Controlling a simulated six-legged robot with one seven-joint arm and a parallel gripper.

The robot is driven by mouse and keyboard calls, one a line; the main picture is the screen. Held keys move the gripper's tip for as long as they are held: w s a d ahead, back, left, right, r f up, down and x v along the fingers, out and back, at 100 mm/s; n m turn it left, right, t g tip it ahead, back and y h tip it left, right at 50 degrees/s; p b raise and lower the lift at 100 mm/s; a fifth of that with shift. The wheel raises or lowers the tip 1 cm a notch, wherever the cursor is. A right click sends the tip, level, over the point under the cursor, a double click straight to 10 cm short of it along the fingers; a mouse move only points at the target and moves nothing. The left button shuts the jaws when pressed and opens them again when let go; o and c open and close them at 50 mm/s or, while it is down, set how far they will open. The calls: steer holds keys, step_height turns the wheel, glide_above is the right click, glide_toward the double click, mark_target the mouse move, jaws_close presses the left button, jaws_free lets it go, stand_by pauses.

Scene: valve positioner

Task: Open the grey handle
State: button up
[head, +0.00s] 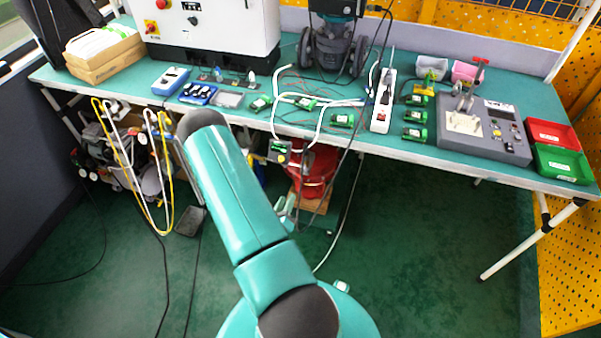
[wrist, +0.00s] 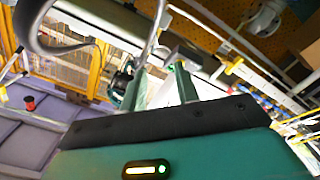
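In the head view my teal arm hides most of the gripper. A red round body (head: 316,172) with grey fittings stands under the table's front edge, just right of my arm. No grey handle stands out clearly there.
The green workbench (head: 400,165) carries a white cabinet (head: 230,28), a white power strip (head: 383,100), a grey control panel (head: 485,128), and red (head: 553,133) and green bins (head: 562,163). Cables hang over the front edge near my arm. The floor at right is mostly clear.

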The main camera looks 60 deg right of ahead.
mark_target(302, 169)
steer(key=d, duration=0.9)
steer(key=w+d, duration=0.1)
steer(key=d, duration=0.3)
steer(key=shift+w+d+f, duration=0.1)
steer(key=shift+d, duration=0.15)
jaws_close()
